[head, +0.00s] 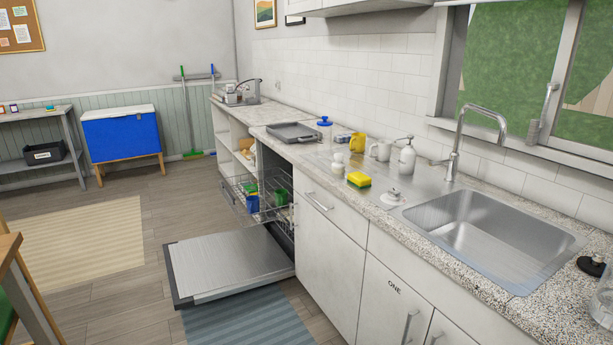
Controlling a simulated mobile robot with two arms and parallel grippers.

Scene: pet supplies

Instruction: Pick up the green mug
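A green item (283,174), which looks like a mug or cup, sits towards the back of the pulled-out wire rack (240,210) of the open dishwasher. It is small in view, partly behind wires, and I cannot make out a handle. A blue-and-green item (252,197) stands in the same rack, nearer its front. Neither of my grippers is in view.
The dishwasher door (230,265) lies open and low over the floor. The counter carries a grey tray (293,132), a yellow mug (357,144), a white mug (380,151), a soap dispenser (407,158) and a sponge (358,180) left of the sink (490,230). Floor left of the door is clear.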

